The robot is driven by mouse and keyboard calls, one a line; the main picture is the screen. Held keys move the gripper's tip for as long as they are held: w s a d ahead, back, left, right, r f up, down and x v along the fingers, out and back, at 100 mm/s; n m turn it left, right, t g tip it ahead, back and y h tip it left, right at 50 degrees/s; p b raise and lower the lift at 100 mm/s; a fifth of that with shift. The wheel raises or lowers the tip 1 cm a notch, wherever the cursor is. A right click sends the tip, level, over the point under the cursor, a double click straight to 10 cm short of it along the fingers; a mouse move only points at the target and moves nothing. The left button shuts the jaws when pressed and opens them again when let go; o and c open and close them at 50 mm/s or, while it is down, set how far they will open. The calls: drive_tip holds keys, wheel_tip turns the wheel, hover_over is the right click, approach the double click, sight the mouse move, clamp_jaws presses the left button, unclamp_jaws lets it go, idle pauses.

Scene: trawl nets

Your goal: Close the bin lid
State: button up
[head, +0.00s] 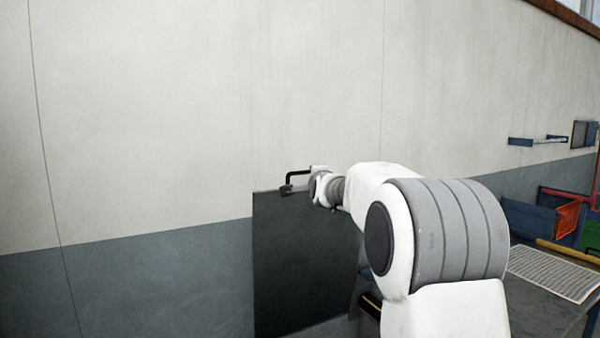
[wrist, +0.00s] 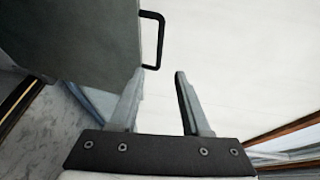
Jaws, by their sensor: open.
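The bin lid (head: 302,262) is a dark panel standing upright in front of the wall in the head view. A black handle (head: 295,176) sits at its top edge. In the wrist view the lid (wrist: 85,40) fills the upper left, and its handle (wrist: 158,38) sticks out from its right edge. My gripper (head: 308,182) is beside the handle at the lid's top; its fingertips are small in the head view. In the wrist view my gripper (wrist: 160,75) is open and empty, with the handle just beyond the fingertips. The bin body is mostly hidden behind my arm.
The wall (head: 180,110) is pale above and grey-blue below. At the right are a table (head: 535,300) with a printed sheet (head: 555,272), a blue bin (head: 528,218) and an orange-red crate (head: 567,217). A blue shelf (head: 535,141) is on the wall.

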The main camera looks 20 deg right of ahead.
sight(307, 172)
drive_tip(key=p+x, duration=0.5)
drive_tip(key=x, duration=0.8)
drive_tip(key=shift+w+d+p, duration=0.1)
drive_tip(key=shift+w+p, duration=0.1)
drive_tip(key=shift+p, duration=0.15)
drive_tip(key=shift+p+x, duration=1.25)
drive_tip(key=shift+x, duration=0.55)
drive_tip(key=shift+f, duration=0.1)
clamp_jaws()
